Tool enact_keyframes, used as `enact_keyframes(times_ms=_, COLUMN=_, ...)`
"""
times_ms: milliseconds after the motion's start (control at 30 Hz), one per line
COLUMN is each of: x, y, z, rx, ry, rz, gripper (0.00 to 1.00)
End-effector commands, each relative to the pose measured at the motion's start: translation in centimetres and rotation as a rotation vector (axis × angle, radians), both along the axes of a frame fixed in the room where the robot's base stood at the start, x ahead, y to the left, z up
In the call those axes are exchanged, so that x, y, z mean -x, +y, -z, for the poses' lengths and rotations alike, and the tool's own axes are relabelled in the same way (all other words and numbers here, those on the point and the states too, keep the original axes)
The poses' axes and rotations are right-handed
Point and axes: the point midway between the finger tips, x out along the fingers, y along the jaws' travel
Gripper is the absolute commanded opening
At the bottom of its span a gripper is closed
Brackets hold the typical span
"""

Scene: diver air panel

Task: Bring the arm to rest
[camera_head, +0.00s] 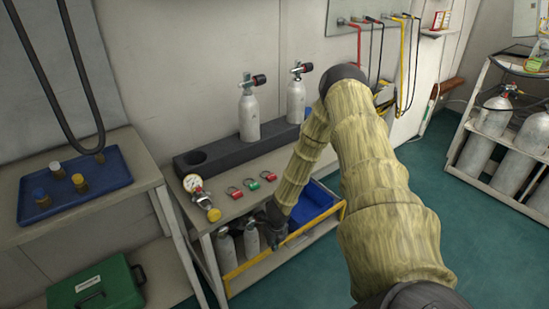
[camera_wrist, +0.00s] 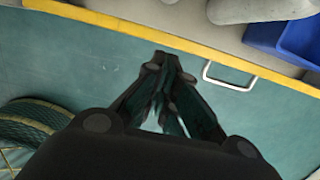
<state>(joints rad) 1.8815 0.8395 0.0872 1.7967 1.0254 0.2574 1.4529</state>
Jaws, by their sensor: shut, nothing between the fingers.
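My gripper (camera_head: 273,238) hangs low in front of the middle bench, beside its lower shelf. In the wrist view my gripper (camera_wrist: 172,62) is shut and empty, its fingertips over the teal floor and close to the shelf's yellow front edge (camera_wrist: 190,40). My arm (camera_head: 385,190) is in a yellowish sleeve. It rises from the bottom right, bends at a dark elbow above the bench, and drops to the gripper. The arm hides part of the bench's right end and the wall behind.
On the bench stand two grey cylinders (camera_head: 249,115) (camera_head: 296,101) in a dark rack (camera_head: 200,158), with a gauge (camera_head: 193,184) and several tags in front. A blue bin (camera_wrist: 295,38) and a metal handle (camera_wrist: 228,78) are near the gripper. A cylinder rack (camera_head: 470,120) stands right; floor between is clear.

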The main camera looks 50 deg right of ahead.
Motion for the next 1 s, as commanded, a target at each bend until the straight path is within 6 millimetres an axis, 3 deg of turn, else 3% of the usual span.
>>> enact_keyframes(times_ms=200, x=-0.5, y=0.0, z=-1.5, rx=-0.001, ry=-0.001, rz=-0.001, gripper=0.00)
enact_keyframes(times_ms=633, x=-0.2, y=0.5, z=-1.6, rx=0.009, ry=0.008, rz=-0.046, gripper=0.00)
enact_keyframes(times_ms=767, x=0.9, y=2.8, z=-1.4, rx=0.048, ry=0.041, rz=-0.227, gripper=0.00)
enact_keyframes(times_ms=1000, x=5.0, y=9.2, z=-0.9, rx=0.154, ry=0.132, rz=-0.835, gripper=0.00)
